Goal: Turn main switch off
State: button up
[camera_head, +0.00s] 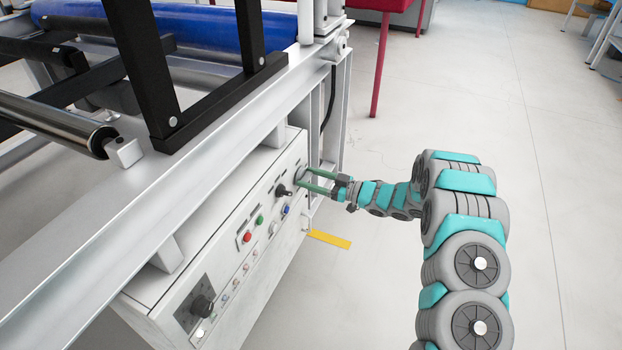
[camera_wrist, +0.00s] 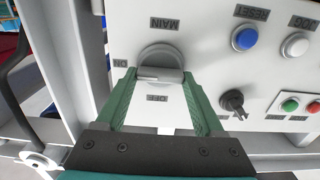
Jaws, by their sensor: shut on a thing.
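The main switch (camera_wrist: 161,60) is a grey round knob with a bar-shaped handle on the white panel (camera_wrist: 222,75). Its MAIN label shows upside down above it, ON at its left and OFF below it. The handle bar lies crosswise in the wrist view, in line with the ON side. My gripper (camera_wrist: 159,80) has its green fingers on either side of the handle, shut on its ends. In the head view my gripper (camera_head: 305,180) reaches the far right end of the panel (camera_head: 225,215), where the switch is mostly hidden by the fingers.
A black key-like switch (camera_wrist: 233,102), a blue button (camera_wrist: 245,38), a white button (camera_wrist: 295,45) and red and green buttons sit beside the main switch. A black rotary knob (camera_head: 202,306) is at the panel's near end. A metal frame (camera_head: 150,205) rises above the panel.

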jog(key=shift+c, duration=1.1)
jog(key=shift+f+b, duration=0.1)
jog(key=shift+b, duration=0.25)
jog(key=shift+s+a+f+n+b, duration=0.1)
jog(key=shift+n+b, duration=2.8)
jog(key=shift+n, duration=0.1)
jog(key=shift+s+d+f+n+b, duration=0.1)
jog(key=shift+n+b, duration=2.75)
jog(key=shift+n, duration=0.15)
jog(key=shift+s+a+f+n+b, duration=0.1)
jog(key=shift+n+b, duration=2.8)
jog(key=shift+n, duration=0.1)
jog(key=o, duration=1.4)
jog(key=shift+r, duration=0.1)
jog(key=shift+p+v, duration=0.4)
jog(key=shift+v, duration=3.45)
